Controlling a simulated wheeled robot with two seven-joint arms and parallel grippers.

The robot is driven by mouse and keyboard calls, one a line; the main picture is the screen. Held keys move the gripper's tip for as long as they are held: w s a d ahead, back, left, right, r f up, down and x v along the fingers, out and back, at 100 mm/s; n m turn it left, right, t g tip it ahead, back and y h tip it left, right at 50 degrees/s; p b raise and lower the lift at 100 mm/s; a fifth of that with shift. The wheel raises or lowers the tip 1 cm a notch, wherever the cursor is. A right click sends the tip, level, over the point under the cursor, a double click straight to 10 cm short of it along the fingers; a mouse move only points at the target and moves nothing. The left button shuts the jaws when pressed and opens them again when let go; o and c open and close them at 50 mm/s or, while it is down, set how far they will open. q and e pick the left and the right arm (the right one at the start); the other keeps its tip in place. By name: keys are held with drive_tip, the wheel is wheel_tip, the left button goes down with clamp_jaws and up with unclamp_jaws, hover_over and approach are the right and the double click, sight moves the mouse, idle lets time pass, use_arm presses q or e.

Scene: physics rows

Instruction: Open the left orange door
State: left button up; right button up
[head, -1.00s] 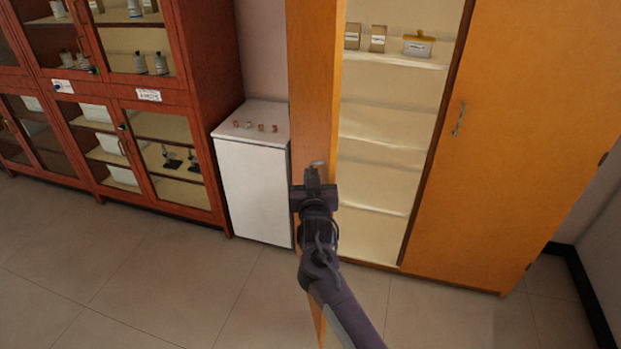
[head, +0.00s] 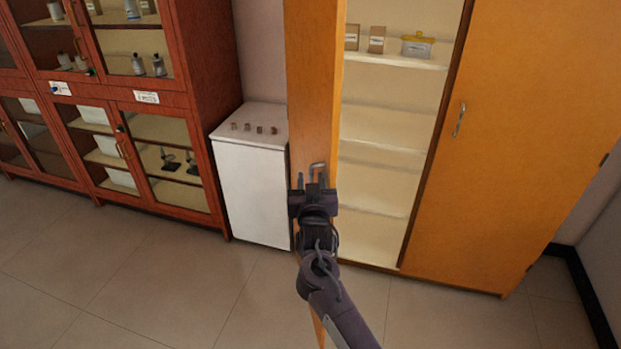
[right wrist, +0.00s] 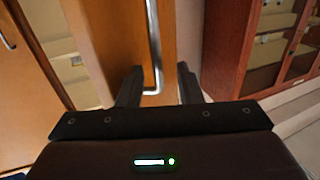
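The left orange door (head: 312,90) stands swung outward from the orange cabinet and shows nearly edge-on in the head view. The shelves behind it are exposed. Its metal handle (right wrist: 153,45) is a vertical bar in the right wrist view; its end also shows in the head view (head: 318,167). My right gripper (right wrist: 159,88) is at the handle's lower end. Its two dark fingers are spread, with the handle between them and a gap on each side. The right gripper also shows in the head view (head: 314,187). My left gripper is not in view.
The closed right orange door (head: 520,140) has its own handle (head: 459,119). A white low cabinet (head: 252,185) stands left of the open door. A red-brown glass-fronted cabinet (head: 205,100) is further left. The tiled floor (head: 170,285) in front is clear.

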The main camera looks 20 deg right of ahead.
drive_tip(key=b+v, duration=0.1)
drive_tip(key=v, duration=0.5)
